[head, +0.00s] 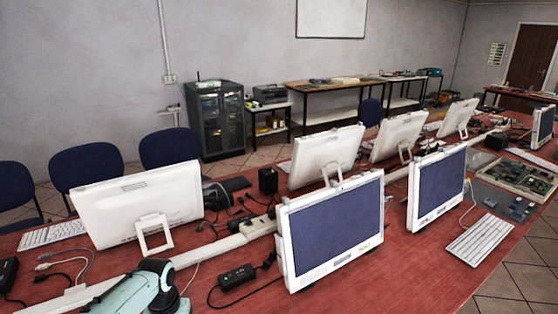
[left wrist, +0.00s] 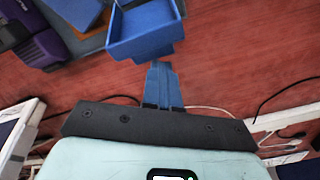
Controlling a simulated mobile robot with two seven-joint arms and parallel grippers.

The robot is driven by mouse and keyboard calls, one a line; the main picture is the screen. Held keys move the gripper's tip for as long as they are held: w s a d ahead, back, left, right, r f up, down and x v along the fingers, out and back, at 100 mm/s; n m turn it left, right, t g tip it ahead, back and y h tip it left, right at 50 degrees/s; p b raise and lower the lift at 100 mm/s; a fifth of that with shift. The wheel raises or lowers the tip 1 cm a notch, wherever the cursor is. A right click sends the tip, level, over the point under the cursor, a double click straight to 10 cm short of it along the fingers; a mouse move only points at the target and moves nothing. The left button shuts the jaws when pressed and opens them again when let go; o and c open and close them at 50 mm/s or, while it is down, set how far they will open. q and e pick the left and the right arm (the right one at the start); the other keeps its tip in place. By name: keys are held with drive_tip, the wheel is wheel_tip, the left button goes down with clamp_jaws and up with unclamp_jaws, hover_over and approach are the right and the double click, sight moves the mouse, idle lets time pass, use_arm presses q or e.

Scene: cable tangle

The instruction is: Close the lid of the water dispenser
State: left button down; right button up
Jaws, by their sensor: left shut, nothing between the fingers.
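My left gripper (left wrist: 161,68) shows in the left wrist view, its blue fingers shut together with nothing between them, over the red table. Just beyond the fingertips is a blue tray-shaped piece (left wrist: 146,38). In the picture it meets the fingertips; I cannot tell whether they touch. A purple and black object (left wrist: 40,45) with blue and orange parts is at the upper left, cut off by the frame. I cannot tell whether either piece belongs to the water dispenser or its lid. No water dispenser is recognisable in the head view. My right gripper is not in view.
The red table (head: 205,285) carries several white monitors, including a front one (head: 333,232), a keyboard (head: 480,236), a black power adapter (head: 237,277) and loose cables. White trunking runs along the table. Blue chairs (head: 86,165) stand behind it. Bare table shows near the front.

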use_arm(q)
drive_tip(key=shift+s+d+r+b, duration=0.1)
drive_tip(key=shift+s+d+b, duration=0.5)
drive_tip(key=shift+s, duration=0.4)
drive_tip(key=shift+s+d+b, duration=0.45)
drive_tip(key=shift+s+d, duration=0.15)
drive_tip(key=shift+s, duration=0.35)
drive_tip(key=shift+s+d+r+b, duration=0.1)
drive_tip(key=shift+s+d+b, duration=0.15)
drive_tip(key=shift+s+d, duration=0.35)
drive_tip(key=shift+s+d+r+b, duration=0.1)
drive_tip(key=shift+s+d+b, duration=0.2)
drive_tip(key=shift+s, duration=0.65)
drive_tip(key=shift+s+d+r+b, duration=0.1)
drive_tip(key=shift+s+d+b, duration=0.1)
drive_tip(key=shift+s+d, duration=0.45)
drive_tip(key=shift+s+a, duration=0.1)
drive_tip(key=shift+a, duration=0.05)
wheel_tip(320, 180, up, 6)
drive_tip(key=p, duration=0.5)
drive_tip(key=shift+s, duration=0.1)
